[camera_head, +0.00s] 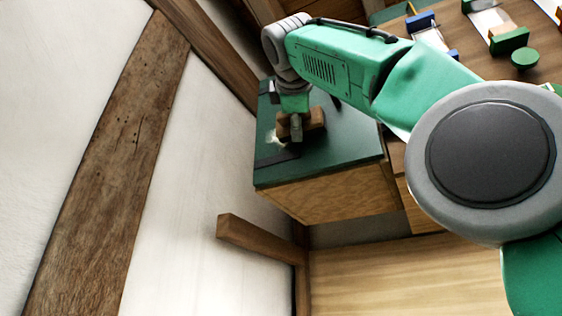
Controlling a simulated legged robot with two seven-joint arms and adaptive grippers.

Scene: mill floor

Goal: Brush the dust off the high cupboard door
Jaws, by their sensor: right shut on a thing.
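The high cupboard has a dark green door (345,148) and a light wood side (335,194). My right arm reaches in from the right across the upper part of the view. My right gripper (296,130) is shut on a brown wooden brush (316,119) at the left part of the green door. The gripper hides part of the brush, and I cannot tell whether its bristles touch the door. A small pale patch, perhaps dust (273,136), shows on the door just left of the brush. My left gripper is not in view.
A dark strip (279,160) lies on the door near its left edge. A white wall with a thick timber beam (118,150) fills the left. A short wooden bracket (255,239) juts out below the cupboard. Blue and green items (508,40) show at the top right.

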